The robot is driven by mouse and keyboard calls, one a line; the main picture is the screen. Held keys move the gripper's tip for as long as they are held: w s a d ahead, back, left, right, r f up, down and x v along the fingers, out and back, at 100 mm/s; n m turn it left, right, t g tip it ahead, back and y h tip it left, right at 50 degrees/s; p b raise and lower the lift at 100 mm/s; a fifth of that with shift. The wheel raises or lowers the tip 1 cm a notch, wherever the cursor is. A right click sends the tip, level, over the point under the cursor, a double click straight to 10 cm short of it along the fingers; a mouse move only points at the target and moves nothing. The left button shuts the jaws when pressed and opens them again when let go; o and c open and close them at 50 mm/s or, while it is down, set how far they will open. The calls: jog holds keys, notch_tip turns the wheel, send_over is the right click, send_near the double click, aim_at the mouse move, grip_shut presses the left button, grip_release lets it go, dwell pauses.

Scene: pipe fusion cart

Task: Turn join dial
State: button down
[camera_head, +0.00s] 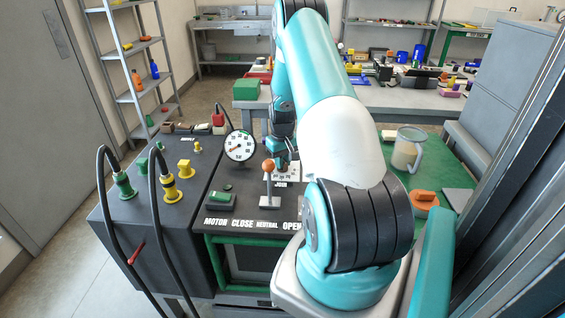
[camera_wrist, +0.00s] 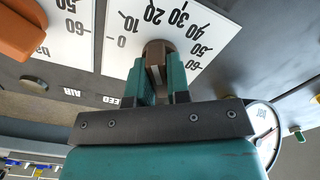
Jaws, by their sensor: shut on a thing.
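The join dial's dark brown knob (camera_wrist: 158,49) stands on a white plate (camera_wrist: 185,17) with a scale from 0 to 60 in the wrist view. My gripper (camera_wrist: 158,82) has its two teal fingers on either side of the knob and is shut on it. The knob's top lies below the 10 and 20 marks in the picture; its exact setting cannot be told. In the head view my gripper (camera_head: 283,160) is at the JOIN label (camera_head: 281,184), and the knob is hidden behind it.
A round gauge (camera_head: 240,146) and an orange-topped lever (camera_head: 268,168) stand close by my gripper. An orange knob (camera_wrist: 22,32) on another scale plate is at the wrist view's upper left. Hoses and yellow fittings (camera_head: 170,190) are on the left box. A clear jug (camera_head: 405,152) stands right.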

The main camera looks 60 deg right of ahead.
jog(key=shift+d+r+m, duration=0.1)
jog(key=shift+d+m, duration=0.05)
jog(key=shift+m, duration=1.55)
jog(key=c, duration=1.1)
grip_release()
jog(key=shift+r+b, duration=0.2)
jog(key=shift+b, duration=0.1)
notch_tip(320, 180, up, 17)
jog(key=shift+b, duration=0.75)
